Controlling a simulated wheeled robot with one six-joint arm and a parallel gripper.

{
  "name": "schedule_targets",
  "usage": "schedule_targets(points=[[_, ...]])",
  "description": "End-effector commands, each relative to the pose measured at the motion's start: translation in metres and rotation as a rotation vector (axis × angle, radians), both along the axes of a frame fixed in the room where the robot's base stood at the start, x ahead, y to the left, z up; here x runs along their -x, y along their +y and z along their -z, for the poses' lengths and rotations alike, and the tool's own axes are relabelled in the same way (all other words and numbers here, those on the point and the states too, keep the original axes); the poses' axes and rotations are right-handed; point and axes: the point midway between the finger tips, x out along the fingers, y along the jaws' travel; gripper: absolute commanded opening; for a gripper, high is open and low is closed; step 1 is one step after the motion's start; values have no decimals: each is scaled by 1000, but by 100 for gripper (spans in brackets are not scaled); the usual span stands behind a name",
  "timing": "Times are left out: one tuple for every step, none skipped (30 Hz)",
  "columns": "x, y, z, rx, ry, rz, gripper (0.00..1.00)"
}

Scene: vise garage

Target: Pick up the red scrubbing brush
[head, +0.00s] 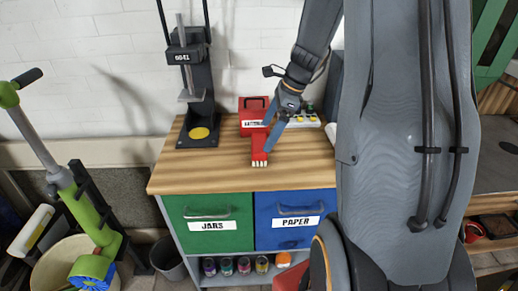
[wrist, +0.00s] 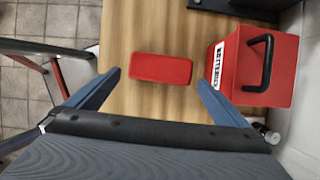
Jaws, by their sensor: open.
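The red scrubbing brush (head: 259,150) is on the wooden worktop in the head view, with its pale bristles toward the front. In the wrist view, the brush (wrist: 160,69) shows as a plain red block. My gripper (head: 268,143) is over the brush, and one blue finger partly covers it in the head view. In the wrist view, my gripper (wrist: 159,77) is open, with one blue finger on each side of the brush and a clear gap on both sides. Whether the fingertips are down at the brush's height is hard to tell.
A red batteries box (head: 252,108) with a black handle stands behind the brush; it is close to the right finger in the wrist view (wrist: 265,85). A black drill stand (head: 197,95) is at the worktop's left. The worktop (head: 200,172) is clear toward the front left.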

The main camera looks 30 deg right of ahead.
Motion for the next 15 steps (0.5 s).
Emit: schedule_targets(points=[[0, 2, 4, -3, 3, 3, 100], [-1, 4, 8, -3, 4, 2, 100], [-1, 5, 12, -2, 4, 1, 100], [-2, 6, 14, -2, 4, 2, 100], [-2, 7, 17, -2, 3, 1, 100], [-3, 9, 19, -1, 3, 0, 100], [-3, 9, 21, -1, 3, 0, 100], [-4, 10, 24, 0, 3, -1, 100], [-5, 12, 27, -1, 3, -2, 100], [-6, 14, 29, -1, 4, -3, 100], [-6, 16, 33, -1, 5, -2, 100], [-8, 18, 37, -1, 4, -3, 100], [-9, 19, 41, -1, 4, -4, 100], [-9, 21, 44, -1, 5, -3, 100], [-11, 22, 49, -1, 4, -3, 100]])
